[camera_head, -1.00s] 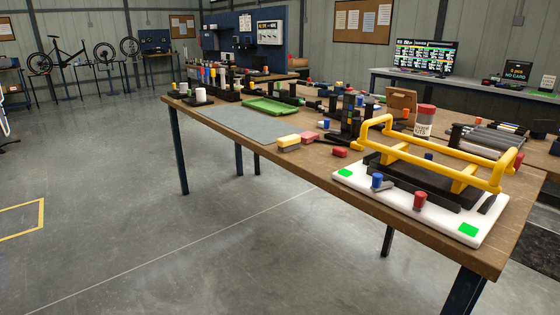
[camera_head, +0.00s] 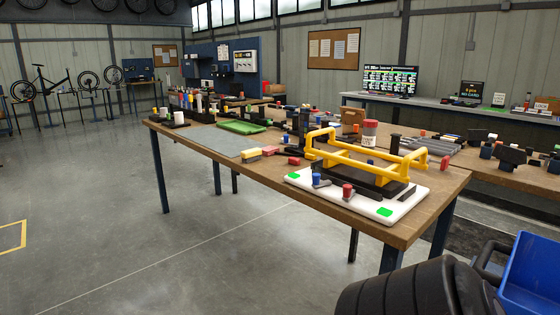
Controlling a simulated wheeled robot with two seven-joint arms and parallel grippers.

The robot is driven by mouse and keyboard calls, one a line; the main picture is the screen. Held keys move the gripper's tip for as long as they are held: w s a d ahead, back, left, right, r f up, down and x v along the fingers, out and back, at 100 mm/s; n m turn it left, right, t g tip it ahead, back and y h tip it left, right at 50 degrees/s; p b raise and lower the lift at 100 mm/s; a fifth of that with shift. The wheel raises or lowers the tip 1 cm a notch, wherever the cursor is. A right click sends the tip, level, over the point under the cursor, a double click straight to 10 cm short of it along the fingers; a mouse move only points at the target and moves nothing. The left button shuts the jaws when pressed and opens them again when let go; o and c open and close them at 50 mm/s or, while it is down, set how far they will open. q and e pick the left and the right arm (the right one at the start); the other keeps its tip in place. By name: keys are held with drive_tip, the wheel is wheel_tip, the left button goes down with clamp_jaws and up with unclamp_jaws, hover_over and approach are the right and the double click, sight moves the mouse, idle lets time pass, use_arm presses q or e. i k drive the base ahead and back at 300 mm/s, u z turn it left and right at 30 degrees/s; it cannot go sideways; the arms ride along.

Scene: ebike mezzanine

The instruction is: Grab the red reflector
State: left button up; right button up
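I cannot tell for sure which red thing is the reflector. A small red block (camera_head: 293,161) lies on the wooden workbench (camera_head: 420,229), just left of the yellow frame (camera_head: 368,153). Another reddish block (camera_head: 270,150) lies farther left, beside a yellow and grey block (camera_head: 250,154). A red-topped peg (camera_head: 347,190) stands at the front of the white board (camera_head: 405,206), near a blue-topped peg (camera_head: 316,179). A red round piece (camera_head: 445,162) is at the right end of the yellow frame. Neither of my grippers is in view.
A dark ribbed object (camera_head: 410,291) and a blue bin (camera_head: 533,274) stand at the lower right, close to the bench's near end. A red-lidded jar (camera_head: 369,133) and a green tray (camera_head: 241,127) are on the bench. The floor (camera_head: 150,245) left of it is clear.

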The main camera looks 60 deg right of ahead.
sight(292, 160)
drive_tip(key=z, duration=0.4)
drive_tip(key=i, duration=2.15)
drive_tip(key=z, duration=0.85)
